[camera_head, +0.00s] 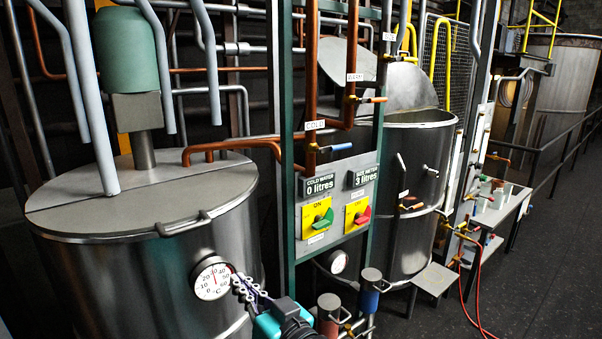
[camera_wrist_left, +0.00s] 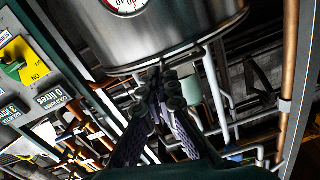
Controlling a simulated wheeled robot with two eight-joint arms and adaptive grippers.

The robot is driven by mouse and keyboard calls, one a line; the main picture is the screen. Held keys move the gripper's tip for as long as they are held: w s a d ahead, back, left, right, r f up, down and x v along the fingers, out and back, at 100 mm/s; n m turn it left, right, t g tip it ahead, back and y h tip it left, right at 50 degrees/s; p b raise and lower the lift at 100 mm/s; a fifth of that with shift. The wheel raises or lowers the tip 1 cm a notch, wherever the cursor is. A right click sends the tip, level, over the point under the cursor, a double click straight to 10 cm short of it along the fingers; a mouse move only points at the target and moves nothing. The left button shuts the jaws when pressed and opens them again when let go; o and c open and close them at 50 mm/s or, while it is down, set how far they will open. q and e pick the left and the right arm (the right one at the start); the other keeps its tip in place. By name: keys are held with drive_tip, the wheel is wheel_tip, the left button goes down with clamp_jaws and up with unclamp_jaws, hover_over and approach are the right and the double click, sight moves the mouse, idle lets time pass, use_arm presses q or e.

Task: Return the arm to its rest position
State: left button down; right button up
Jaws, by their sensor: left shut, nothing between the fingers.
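My left gripper (camera_head: 240,283) is in the lower middle of the head view, its arm cut off by the bottom edge. Its fingers are shut and empty. It appears in front of the large metal tank (camera_head: 130,270), just right of the round temperature dial (camera_head: 212,278); I cannot tell the gap. My right gripper is not in view.
A control panel (camera_head: 337,209) with green and red handles on yellow plates stands right of the tank. Copper pipes (camera_head: 312,80) run above it. A second tank (camera_head: 420,170) with a raised lid and a small table (camera_head: 500,212) stand farther right. The dark floor (camera_head: 560,260) is clear at right.

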use_arm(q)
drive_tip(key=s+a+f+m+g+h+b, duration=0.1)
drive_tip(key=s+a+f+g+h, duration=0.15)
drive_tip(key=f, duration=0.45)
drive_tip(key=s+a+f+m+g+h+b, duration=0.1)
drive_tip(key=a+f+g, duration=0.1)
drive_tip(key=a+f, duration=0.3)
drive_tip(key=s+a+f+m+g+h+b, duration=0.1)
drive_tip(key=s+a+f+g, duration=0.15)
drive_tip(key=f, duration=0.55)
drive_tip(key=s+d+f+m+h+b, duration=0.2)
drive_tip(key=s+f+h, duration=0.4)
drive_tip(key=f, duration=0.4)
drive_tip(key=shift+d+f+m+h+b, duration=0.3)
drive_tip(key=shift+d+f+h+b, duration=0.15)
drive_tip(key=shift+d+h, duration=0.1)
